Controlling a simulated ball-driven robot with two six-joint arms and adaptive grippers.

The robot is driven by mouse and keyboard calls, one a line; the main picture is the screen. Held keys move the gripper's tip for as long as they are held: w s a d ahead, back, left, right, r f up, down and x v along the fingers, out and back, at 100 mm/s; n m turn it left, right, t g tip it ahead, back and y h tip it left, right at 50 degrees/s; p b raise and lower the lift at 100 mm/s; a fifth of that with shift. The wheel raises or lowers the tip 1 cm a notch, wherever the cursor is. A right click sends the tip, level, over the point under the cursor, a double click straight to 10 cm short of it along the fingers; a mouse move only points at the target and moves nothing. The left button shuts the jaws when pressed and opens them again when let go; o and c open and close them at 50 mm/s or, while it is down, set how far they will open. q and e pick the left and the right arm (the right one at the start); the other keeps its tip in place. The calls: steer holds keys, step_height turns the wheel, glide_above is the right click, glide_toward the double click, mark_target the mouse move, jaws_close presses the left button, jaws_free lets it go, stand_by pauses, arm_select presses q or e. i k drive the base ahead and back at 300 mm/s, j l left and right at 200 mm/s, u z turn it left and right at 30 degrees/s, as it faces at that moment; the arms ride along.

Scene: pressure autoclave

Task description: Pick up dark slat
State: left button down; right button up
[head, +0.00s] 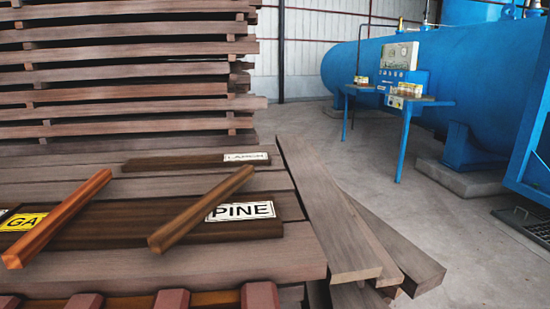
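Two square-edged slats lie slanted across a dark board (110,228) on top of the plank stack. The darker brown slat (201,209) is on the right and rests partly beside the white PINE label (240,210). Neither of my grippers shows in the head view, so nothing is seen touching the slats.
A second dark board (175,163) with a LARCH label lies behind. A tall stack of planks (120,75) rises at the back left. Loose planks (325,220) jut out on the right. Reddish blocks (172,299) line the front edge. A blue autoclave (440,70) stands beyond open concrete floor.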

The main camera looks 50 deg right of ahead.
mark_target(220, 160)
steer(key=z, duration=0.95)
